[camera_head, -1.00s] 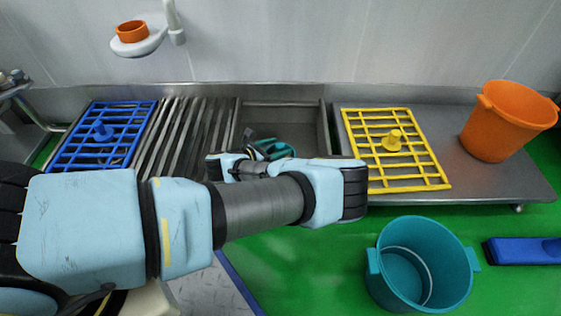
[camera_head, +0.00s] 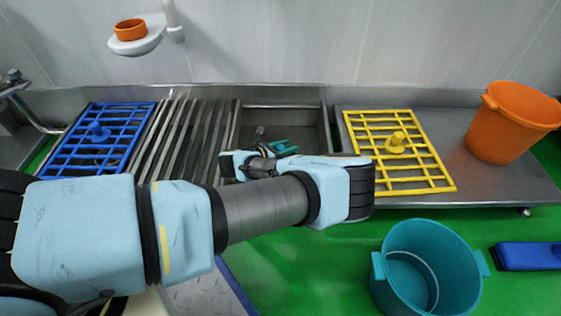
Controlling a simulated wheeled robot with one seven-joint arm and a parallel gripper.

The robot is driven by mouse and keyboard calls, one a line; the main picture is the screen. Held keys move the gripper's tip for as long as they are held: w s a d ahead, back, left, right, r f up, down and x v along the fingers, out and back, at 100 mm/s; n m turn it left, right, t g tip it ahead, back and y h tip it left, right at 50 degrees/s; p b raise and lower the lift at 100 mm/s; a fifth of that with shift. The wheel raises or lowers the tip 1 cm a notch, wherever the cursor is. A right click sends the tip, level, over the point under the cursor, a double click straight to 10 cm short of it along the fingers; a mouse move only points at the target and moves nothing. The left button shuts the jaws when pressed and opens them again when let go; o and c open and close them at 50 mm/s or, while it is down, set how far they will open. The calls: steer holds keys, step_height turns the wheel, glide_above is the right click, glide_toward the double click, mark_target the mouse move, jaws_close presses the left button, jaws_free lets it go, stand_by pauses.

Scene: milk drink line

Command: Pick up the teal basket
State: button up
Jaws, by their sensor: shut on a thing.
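The teal basket (camera_head: 283,147) shows only in part over the metal sink, behind my arm. Most of it is hidden by my wrist. My gripper (camera_head: 261,137) is at its left side, mostly hidden by the wrist, and is shut on it. I cannot tell how far the basket is above the sink floor.
A yellow grid (camera_head: 430,167) lies right of the sink (camera_head: 290,117), a slatted rack (camera_head: 185,130) and blue grid (camera_head: 75,152) left. An orange bucket (camera_head: 508,125) stands on the counter. A large teal bucket (camera_head: 462,262) and blue object (camera_head: 527,256) are on the green floor.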

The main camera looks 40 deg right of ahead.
jaws_close()
stand_by(0.8)
